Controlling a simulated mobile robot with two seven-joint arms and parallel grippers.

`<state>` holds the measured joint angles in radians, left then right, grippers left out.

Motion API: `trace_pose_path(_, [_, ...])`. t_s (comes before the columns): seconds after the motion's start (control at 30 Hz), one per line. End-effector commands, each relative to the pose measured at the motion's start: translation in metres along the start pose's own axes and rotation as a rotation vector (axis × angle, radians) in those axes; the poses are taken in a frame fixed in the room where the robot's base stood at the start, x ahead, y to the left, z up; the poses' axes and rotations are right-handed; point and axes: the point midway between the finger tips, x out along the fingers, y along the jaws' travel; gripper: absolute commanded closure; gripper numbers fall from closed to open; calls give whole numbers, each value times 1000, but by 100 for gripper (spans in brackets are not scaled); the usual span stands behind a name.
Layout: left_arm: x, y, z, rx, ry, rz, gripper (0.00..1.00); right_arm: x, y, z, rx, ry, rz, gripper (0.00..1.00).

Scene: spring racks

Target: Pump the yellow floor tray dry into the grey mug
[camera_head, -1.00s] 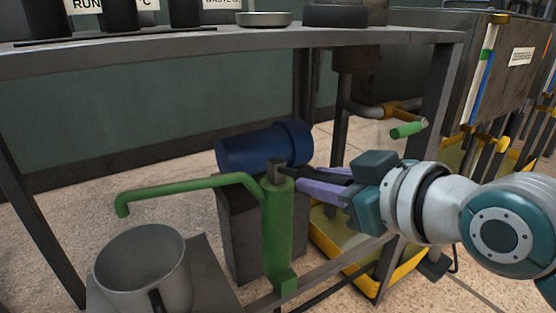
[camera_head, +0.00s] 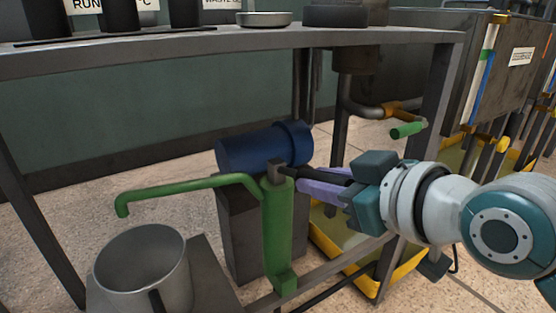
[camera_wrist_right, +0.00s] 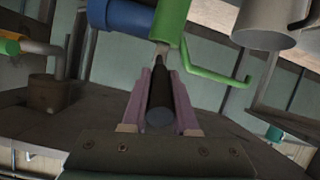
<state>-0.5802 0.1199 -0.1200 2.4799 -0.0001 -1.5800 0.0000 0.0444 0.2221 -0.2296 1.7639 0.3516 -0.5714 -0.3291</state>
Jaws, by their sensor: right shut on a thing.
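The green hand pump (camera_head: 277,235) stands upright under the bench, its spout (camera_head: 185,188) reaching left with the bent tip above the grey mug (camera_head: 165,265). No liquid is visible in the mug, but its bottom is partly hidden. My right gripper (camera_head: 318,187) is shut on the pump's dark lever handle (camera_wrist_right: 161,100), right of the pump body. The yellow floor tray (camera_head: 398,276) lies on the floor below my right wrist, with a dull olive surface inside; its depth cannot be told. My left gripper is not in view.
A blue cylinder (camera_head: 250,150) on a dark block (camera_head: 238,240) sits behind the pump. The bench top (camera_head: 350,38) and its legs enclose the space. A pipe with a green-handled valve (camera_head: 407,130) hangs above the tray. A grey cabinet (camera_head: 500,75) stands at right.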

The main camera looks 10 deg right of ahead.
Motion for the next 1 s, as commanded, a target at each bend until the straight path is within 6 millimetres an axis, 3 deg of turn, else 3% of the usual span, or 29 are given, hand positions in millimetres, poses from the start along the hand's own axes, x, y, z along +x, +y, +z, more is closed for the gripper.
trace_pose_path(0.37, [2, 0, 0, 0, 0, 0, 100, 0, 0, 1, 0, 3, 1, 100])
trace_pose_path(0.57, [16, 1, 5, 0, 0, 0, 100, 2, -2, 11, 0, 50, 9, 100])
trace_pose_path(0.77, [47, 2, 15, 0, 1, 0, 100, 7, -6, 30, 0, 168, 32, 100])
trace_pose_path(1.0, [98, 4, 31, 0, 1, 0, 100, 16, -11, 53, 2, 360, 70, 100])
